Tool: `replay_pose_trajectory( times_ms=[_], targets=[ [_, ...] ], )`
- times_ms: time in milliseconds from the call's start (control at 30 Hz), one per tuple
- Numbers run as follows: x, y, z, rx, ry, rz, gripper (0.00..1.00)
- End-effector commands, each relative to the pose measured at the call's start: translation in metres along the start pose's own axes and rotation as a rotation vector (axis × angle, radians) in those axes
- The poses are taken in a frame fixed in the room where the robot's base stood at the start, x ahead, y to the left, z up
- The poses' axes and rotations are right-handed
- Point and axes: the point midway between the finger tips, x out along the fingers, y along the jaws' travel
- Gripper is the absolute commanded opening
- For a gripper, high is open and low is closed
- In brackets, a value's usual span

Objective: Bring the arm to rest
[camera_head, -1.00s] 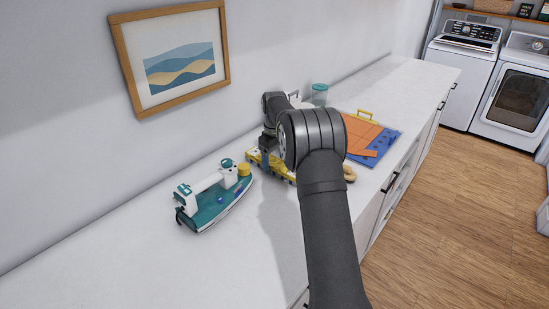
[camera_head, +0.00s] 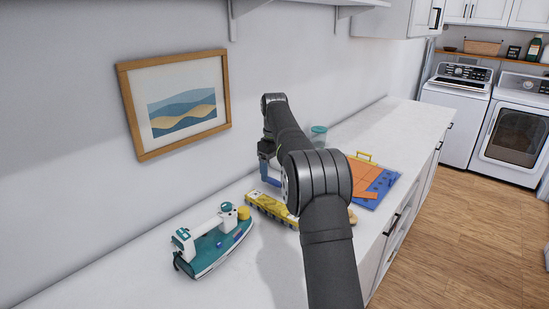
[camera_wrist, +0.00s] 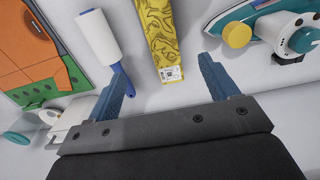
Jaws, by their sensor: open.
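My gripper (camera_head: 268,172) is open and empty, held above the white counter near the wall. In the wrist view the two blue fingers of my gripper (camera_wrist: 164,80) stand wide apart. A yellow patterned long box (camera_wrist: 160,38) lies below and beyond them, its near end showing between the fingers. It also shows in the head view (camera_head: 266,206), partly hidden by my arm. A white roller with a blue handle (camera_wrist: 101,38) lies left of the box. Its handle end shows close beside the left finger; I cannot tell if they touch.
A teal-and-white iron-like appliance (camera_head: 208,248) stands on the counter (camera_head: 120,285). An orange piece (camera_head: 363,187) lies on a blue board (camera_head: 385,183), near a teal-tinted container (camera_head: 318,136). A wall shelf (camera_head: 305,3) hangs above. The front counter is clear.

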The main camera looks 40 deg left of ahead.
Motion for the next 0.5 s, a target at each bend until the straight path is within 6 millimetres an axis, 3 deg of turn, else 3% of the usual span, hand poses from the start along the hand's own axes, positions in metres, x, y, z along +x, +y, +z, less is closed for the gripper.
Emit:
replay_pose_trajectory(
  times_ms=[200, 500],
  targets=[
    [-0.031, 0.0, 0.0, 0.0, 0.0, 0.0, 0.79],
    [-0.041, 0.0, 0.0, 0.0, -0.001, -0.001, 0.79]
  ],
)
